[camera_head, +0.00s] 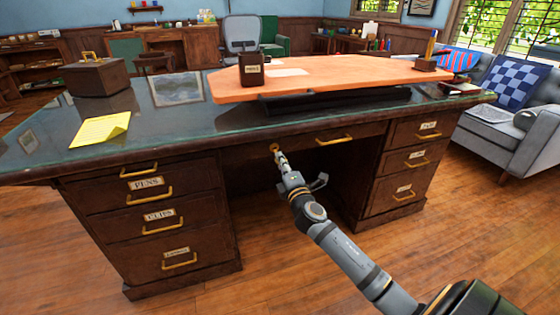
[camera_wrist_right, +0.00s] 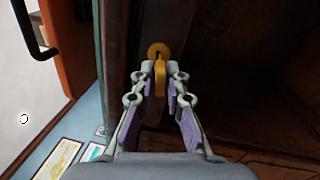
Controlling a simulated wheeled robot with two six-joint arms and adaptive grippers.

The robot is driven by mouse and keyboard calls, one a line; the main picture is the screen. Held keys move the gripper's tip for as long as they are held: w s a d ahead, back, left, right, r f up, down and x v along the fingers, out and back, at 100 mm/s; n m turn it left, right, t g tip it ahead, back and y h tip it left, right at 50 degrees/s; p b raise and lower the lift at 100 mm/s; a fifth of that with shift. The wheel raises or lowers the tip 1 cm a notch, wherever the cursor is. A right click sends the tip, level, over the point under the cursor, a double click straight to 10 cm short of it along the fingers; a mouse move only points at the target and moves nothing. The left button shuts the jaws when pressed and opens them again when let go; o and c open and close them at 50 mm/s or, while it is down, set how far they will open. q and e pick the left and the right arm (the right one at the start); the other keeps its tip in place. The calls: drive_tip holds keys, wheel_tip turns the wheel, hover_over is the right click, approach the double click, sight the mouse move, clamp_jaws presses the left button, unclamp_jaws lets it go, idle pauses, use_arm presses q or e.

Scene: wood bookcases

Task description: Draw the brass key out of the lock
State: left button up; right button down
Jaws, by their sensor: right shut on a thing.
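The brass key (camera_wrist_right: 160,78) shows in the right wrist view between the fingertips of my right gripper (camera_wrist_right: 158,88). It lines up with a round brass lock plate (camera_wrist_right: 157,49) on the dark wood desk front; I cannot tell how deep its shaft sits in the lock. In the head view my right gripper (camera_head: 280,158) reaches the front of the desk's middle drawer (camera_head: 300,144), at the lock left of the drawer's brass handle. The gripper is shut on the key and hides most of it there. My left gripper is out of view.
The dark desk (camera_head: 205,135) has labelled drawers on both sides and an open kneehole below. On top are an orange board (camera_head: 330,75), a brown box (camera_head: 97,77) and a yellow paper (camera_head: 101,129). A grey sofa (camera_head: 510,125) stands right; wood floor is clear in front.

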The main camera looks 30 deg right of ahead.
drive_tip(key=b+v, duration=0.1)
drive_tip(key=v, duration=0.7)
idle(1.1)
